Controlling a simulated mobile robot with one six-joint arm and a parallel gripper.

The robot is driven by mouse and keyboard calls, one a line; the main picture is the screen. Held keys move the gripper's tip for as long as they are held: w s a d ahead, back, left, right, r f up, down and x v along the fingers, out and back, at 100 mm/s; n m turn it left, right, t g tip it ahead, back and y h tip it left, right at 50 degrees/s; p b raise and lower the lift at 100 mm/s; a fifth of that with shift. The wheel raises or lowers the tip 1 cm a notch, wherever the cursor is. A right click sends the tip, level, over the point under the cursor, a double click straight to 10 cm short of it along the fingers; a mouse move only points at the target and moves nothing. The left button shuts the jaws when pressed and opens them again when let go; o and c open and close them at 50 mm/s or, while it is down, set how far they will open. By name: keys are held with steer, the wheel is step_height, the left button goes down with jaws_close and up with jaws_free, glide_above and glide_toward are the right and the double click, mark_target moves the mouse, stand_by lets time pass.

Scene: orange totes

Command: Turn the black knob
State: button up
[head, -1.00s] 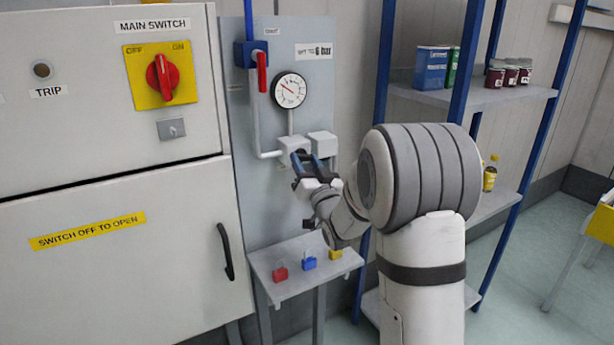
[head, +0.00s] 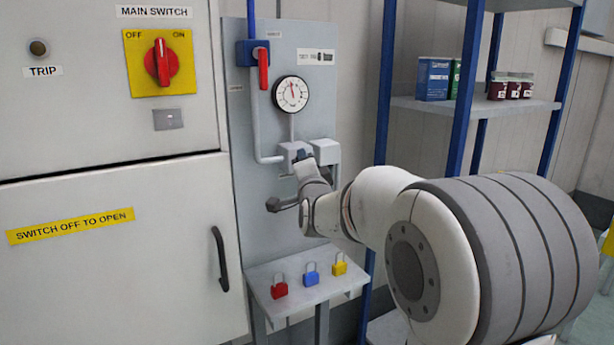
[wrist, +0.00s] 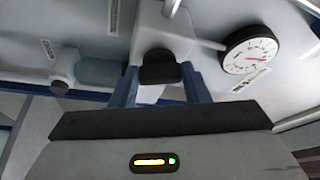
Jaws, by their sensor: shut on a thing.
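The black knob (wrist: 160,66) sticks out of a white valve body (wrist: 165,35) in the wrist view. My gripper (wrist: 160,80) has its two blue fingers on either side of the knob and is shut on it. In the head view my gripper (head: 302,157) is at the white valve block under the gauge, and my own wrist hides most of the fingers and the knob. The round pressure gauge (head: 291,94) is just above, with its red needle pointing nearly straight up. It also shows in the wrist view (wrist: 249,50).
A red-handled valve (head: 262,68) is at the panel's upper left. Below is a small shelf (head: 305,290) with red, blue and yellow padlocks. A switch cabinet (head: 110,220) stands left, and a blue-framed rack (head: 472,90) stands right.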

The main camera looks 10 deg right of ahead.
steer(key=shift+m+g+b, duration=0.6)
steer(key=shift+m+b, duration=0.25)
steer(key=shift+m, duration=0.95)
steer(key=shift+h, duration=0.3)
steer(key=o, duration=1)
steer(key=shift+r, duration=0.1)
steer(key=shift+s, duration=0.1)
steer(key=s, duration=0.7)
steer(key=shift+s+a, duration=0.3)
